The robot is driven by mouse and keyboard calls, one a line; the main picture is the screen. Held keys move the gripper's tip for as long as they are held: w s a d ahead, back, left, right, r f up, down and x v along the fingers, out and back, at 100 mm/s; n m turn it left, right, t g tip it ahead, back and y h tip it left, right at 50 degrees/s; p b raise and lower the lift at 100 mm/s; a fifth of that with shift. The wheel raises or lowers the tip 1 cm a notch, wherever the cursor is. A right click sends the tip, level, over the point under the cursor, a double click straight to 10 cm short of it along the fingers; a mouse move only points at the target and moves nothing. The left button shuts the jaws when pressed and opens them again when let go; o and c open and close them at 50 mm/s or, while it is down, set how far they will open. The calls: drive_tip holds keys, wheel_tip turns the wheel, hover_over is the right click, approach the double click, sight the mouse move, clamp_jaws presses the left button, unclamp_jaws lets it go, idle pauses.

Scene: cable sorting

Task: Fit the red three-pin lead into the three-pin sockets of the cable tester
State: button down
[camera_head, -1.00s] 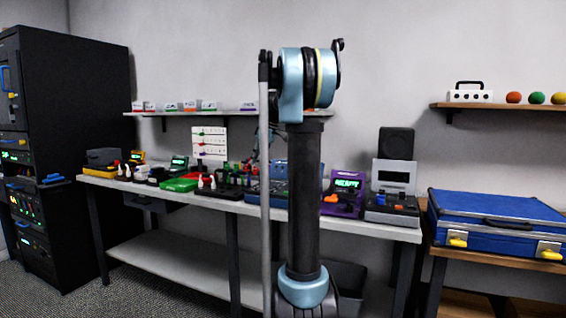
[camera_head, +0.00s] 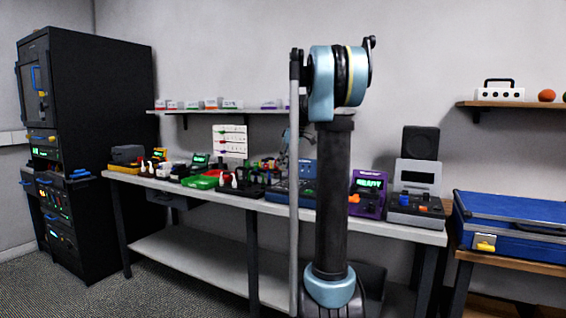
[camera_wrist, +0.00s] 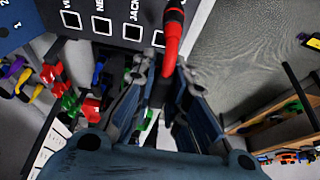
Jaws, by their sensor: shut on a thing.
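In the wrist view my gripper (camera_wrist: 165,78) is shut on the red lead (camera_wrist: 173,40). The lead's red cable rises from between the fingertips to a dark part at the top edge. Its pins do not show clearly. Just beyond the fingers is a dark panel (camera_wrist: 86,13) with a row of square white-framed openings and partly cut-off lettering, including "JACK". I cannot tell whether this panel is the cable tester. In the head view my arm stands in front of the bench, and my gripper and the red lead cannot be made out there.
The long bench (camera_head: 216,246) holds a green tray (camera_head: 200,182), a blue unit (camera_head: 288,189), a purple unit (camera_head: 368,197) with a lit screen and a grey unit (camera_head: 416,204). A black rack (camera_head: 103,110) stands left, a blue case (camera_head: 512,212) right. In the wrist view coloured connectors (camera_wrist: 70,100) hang left.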

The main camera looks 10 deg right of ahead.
drive_tip(key=shift+f, duration=1.8)
drive_tip(key=shift+s, duration=0.15)
drive_tip(key=shift+f, duration=0.85)
idle(1.5)
drive_tip(key=c, duration=1)
unclamp_jaws()
drive_tip(key=shift+o, duration=0.2)
drive_tip(key=shift+r, duration=0.1)
drive_tip(key=shift+r, duration=3.9)
